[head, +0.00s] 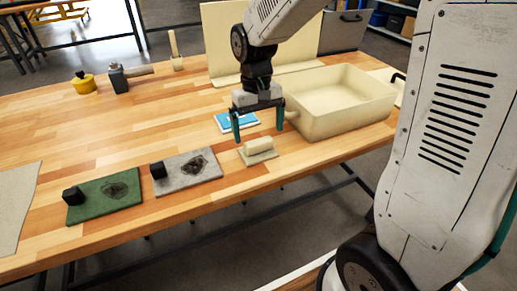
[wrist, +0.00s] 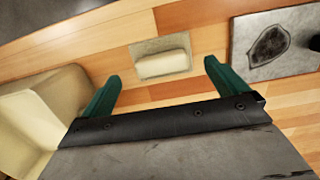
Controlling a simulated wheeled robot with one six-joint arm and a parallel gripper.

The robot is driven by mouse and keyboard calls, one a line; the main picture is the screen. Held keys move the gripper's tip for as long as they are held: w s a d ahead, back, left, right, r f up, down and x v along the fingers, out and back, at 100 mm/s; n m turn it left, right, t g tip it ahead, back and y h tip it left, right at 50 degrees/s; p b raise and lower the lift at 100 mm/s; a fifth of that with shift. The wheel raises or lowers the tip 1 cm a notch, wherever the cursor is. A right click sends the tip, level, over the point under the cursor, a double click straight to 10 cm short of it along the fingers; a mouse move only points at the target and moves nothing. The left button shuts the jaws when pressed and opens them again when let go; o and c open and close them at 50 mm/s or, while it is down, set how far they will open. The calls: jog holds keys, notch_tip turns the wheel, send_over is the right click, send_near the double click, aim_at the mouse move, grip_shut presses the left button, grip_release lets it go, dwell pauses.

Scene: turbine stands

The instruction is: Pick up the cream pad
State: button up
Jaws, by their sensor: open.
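The cream pad (head: 258,150) lies flat on the wooden table near its front edge, with a raised cream block on top. It also shows in the wrist view (wrist: 163,63), top centre, with the block facing up. My gripper (head: 258,131) is open and empty, its teal fingers pointing down just above and behind the pad in the head view. In the wrist view the fingertips (wrist: 161,71) stand on either side of the pad, apart from it.
A cream basin (head: 350,119) stands close on the right. A grey pad (head: 193,168) and a green pad (head: 103,203), each with a black block and dark patch, lie left. A blue and white item (head: 236,121) lies behind. The table's middle left is clear.

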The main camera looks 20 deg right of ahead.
aim_at(258, 140)
notch_tip(258, 140, down, 5)
jog(key=shift+f, duration=0.1)
jog(key=c, duration=1.1)
